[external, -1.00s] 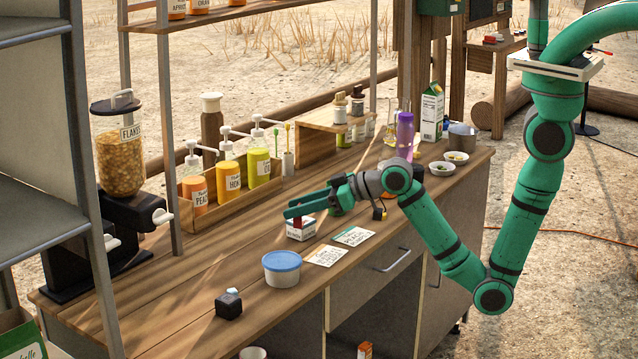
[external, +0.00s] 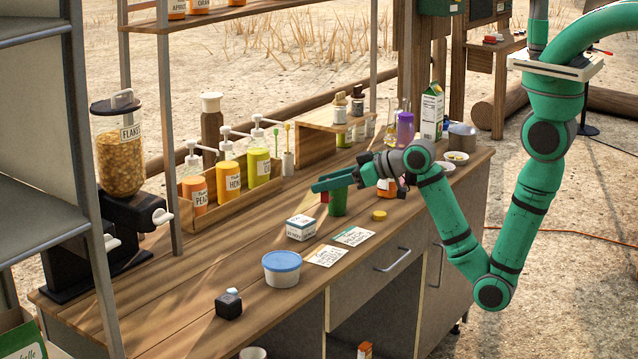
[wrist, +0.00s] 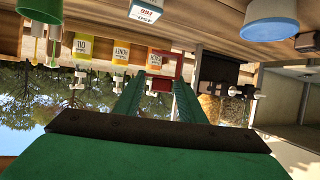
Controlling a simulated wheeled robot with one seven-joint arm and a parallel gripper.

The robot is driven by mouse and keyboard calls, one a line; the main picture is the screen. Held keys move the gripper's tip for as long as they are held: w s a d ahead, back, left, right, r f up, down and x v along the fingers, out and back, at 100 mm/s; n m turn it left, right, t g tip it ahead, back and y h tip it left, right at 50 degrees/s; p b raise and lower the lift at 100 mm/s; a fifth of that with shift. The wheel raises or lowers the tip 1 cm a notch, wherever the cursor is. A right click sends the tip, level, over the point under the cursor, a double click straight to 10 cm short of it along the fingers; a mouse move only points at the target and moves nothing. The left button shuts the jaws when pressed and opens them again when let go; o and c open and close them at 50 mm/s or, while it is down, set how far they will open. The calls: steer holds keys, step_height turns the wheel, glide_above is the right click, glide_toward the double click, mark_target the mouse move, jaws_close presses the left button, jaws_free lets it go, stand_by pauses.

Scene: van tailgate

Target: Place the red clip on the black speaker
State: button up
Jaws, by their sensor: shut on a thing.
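My gripper (external: 320,188) is shut on the red clip (external: 325,197) and holds it above the wooden counter. In the wrist view the red clip (wrist: 178,70) shows between the tips of the green fingers (wrist: 160,88). A small black cube, which looks like the black speaker (external: 229,306), stands at the near left end of the counter, well away from my gripper. A small pale object (external: 232,291) is on its top. The cube seems to show at the right edge of the wrist view (wrist: 306,43).
A blue-lidded tub (external: 282,271), a white box (external: 301,230) and flat cards (external: 326,256) lie between gripper and cube. Pump bottles stand in a wooden tray (external: 232,204) at the back. Counter around the cube is clear.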

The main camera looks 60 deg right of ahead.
steer(key=s+d+r+m+h, duration=0.1)
steer(key=d+r+m+h, duration=0.15)
steer(key=d, duration=1.35)
steer(key=s+d+r+m+h, duration=0.1)
steer(key=d+m+h, duration=0.25)
steer(key=d, duration=1.35)
steer(key=s+d+r+m+h, duration=0.1)
steer(key=s+d, duration=0.3)
steer(key=d, duration=0.2)
steer(key=s+d+r+h, duration=0.1)
steer(key=s+d+h, duration=0.15)
steer(key=d, duration=0.45)
steer(key=shift+m+y, duration=0.3)
steer(key=shift+y, duration=0.05)
steer(key=w+d+f, duration=0.2)
steer(key=w+f, duration=0.1)
steer(key=w+d+f, duration=0.5)
steer(key=w+f, duration=0.1)
steer(key=w, duration=0.1)
steer(key=shift+d+f, duration=0.35)
steer(key=shift+d, duration=0.05)
steer(key=shift+w+d+f, duration=0.1)
steer(key=shift+f, duration=0.05)
steer(key=shift+w+f, duration=0.1)
steer(key=shift+f, duration=1.55)
steer(key=shift+f, duration=0.2)
steer(key=o, duration=1)
